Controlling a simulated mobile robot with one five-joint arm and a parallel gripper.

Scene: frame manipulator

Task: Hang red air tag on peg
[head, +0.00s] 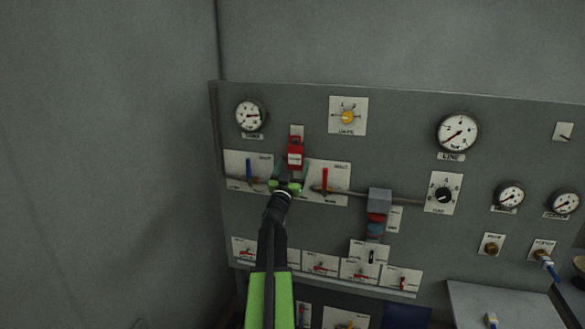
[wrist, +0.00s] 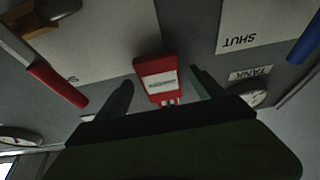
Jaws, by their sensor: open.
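The red air tag (head: 295,158) with a white label hangs upright against the grey panel, just below a small pale plate (head: 297,130). My gripper (head: 289,172) is open just below the tag, its greenish fingers pointing up toward the panel. In the wrist view the red tag (wrist: 157,72) shows between the two spread fingers (wrist: 164,84), with room on both sides and no visible contact. The peg cannot be made out clearly; the tag may cover it.
A blue lever (head: 248,169) is left of my gripper and a red lever (head: 325,180) is right of it, both close. A pipe (head: 360,194) runs across the panel (head: 400,130). A grey box-shaped fitting (head: 380,197) stands out further right. Gauges and switches surround these.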

